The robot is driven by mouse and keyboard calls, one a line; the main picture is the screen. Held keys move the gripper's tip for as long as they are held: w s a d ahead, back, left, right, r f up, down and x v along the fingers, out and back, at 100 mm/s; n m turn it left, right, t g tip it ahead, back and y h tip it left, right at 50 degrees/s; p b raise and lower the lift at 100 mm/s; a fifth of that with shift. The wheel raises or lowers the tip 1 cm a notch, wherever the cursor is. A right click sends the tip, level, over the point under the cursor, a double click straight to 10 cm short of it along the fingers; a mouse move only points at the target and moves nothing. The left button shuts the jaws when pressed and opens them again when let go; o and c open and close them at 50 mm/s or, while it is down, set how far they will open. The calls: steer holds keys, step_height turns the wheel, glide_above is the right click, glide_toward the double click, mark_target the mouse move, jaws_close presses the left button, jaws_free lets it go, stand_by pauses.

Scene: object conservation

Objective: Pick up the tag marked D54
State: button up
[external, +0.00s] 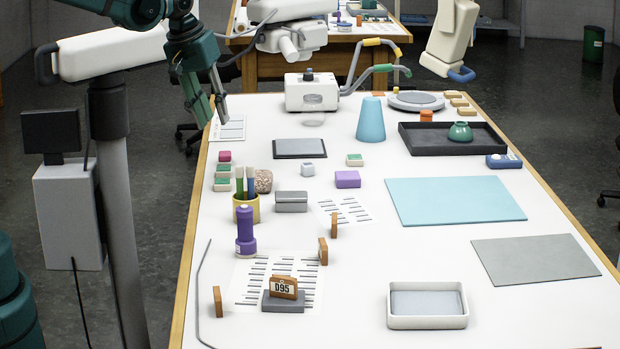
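A brown tag (284,287) faces the camera in a grey holder (284,303) near the front of the table; its white label reads D95. Three more brown pieces like it stand edge-on: one at the front left (217,301), one right of the printed sheet (323,251), and one a little farther back (334,224). Their faces cannot be read, so I cannot tell which one is D54. My gripper (213,115) is raised at the table's left edge, pointing down, with its fingers apart and nothing between them. It is well away from all the tags.
A purple bottle (246,235) and a yellow pen cup (247,207) stand behind the D95 tag. A thin bent rod (199,290) lies along the left edge. A white tray (428,320) sits front right. Blue (455,200) and grey (535,257) mats are bare.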

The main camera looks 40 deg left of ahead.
steer(key=w+d+f+n+g, duration=0.1)
steer(key=w+d+f, duration=0.3)
steer(key=w, duration=0.2)
steer(key=w+d+f+n+g, duration=0.1)
steer(key=w+d+f, duration=0.2)
steer(key=w+d, duration=0.3)
steer(key=n+g, duration=0.2)
glide_above(334, 215)
steer(key=shift+y, duration=0.3)
step_height(334, 215, down, 14)
steer(key=shift+s+d+f, duration=0.1)
steer(key=shift+d, duration=0.05)
steer(key=shift+p, duration=0.3)
steer(key=shift+f, duration=1.25)
steer(key=shift+f, duration=0.1)
steer(key=shift+f+p, duration=0.35)
steer(key=shift+f, duration=2.15)
